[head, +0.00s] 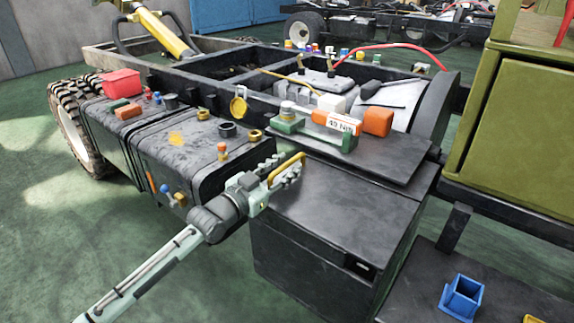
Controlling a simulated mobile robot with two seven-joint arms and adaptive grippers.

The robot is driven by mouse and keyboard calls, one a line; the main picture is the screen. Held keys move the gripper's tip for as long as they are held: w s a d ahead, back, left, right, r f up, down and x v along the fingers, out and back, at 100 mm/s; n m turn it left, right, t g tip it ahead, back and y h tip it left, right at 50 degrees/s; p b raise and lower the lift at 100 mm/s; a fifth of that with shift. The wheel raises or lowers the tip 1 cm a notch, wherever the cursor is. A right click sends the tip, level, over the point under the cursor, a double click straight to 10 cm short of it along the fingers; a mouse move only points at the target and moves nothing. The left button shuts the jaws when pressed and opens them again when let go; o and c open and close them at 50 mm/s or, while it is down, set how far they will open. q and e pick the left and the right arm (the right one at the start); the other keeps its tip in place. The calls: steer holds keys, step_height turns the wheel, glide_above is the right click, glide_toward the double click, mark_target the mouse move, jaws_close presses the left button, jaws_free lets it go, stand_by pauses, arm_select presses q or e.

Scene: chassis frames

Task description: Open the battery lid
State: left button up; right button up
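A black battery box (305,262) stands at the lower middle in the head view. Its flat dark lid (345,208) looks down flat on the box, and a small latch-like part (360,267) shows on the front face. A yellow bar handle (290,167) rises near the lid's far left corner. My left gripper (277,173) is at this handle, with its fingers close around or beside it. I cannot tell whether the fingers grip the handle. My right gripper is out of view.
A dark tank (190,155) left of the box carries loose caps and small parts. A dark plate (375,150) with orange and green parts overhangs behind the lid. A green cabin panel (520,135) stands at right. A blue holder (461,297) sits lower right.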

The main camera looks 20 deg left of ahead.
arm_select(q)
steer(key=shift+w+d, duration=0.15)
steer(key=shift+w, duration=0.25)
steer(key=shift+c, duration=0.6)
jaws_close()
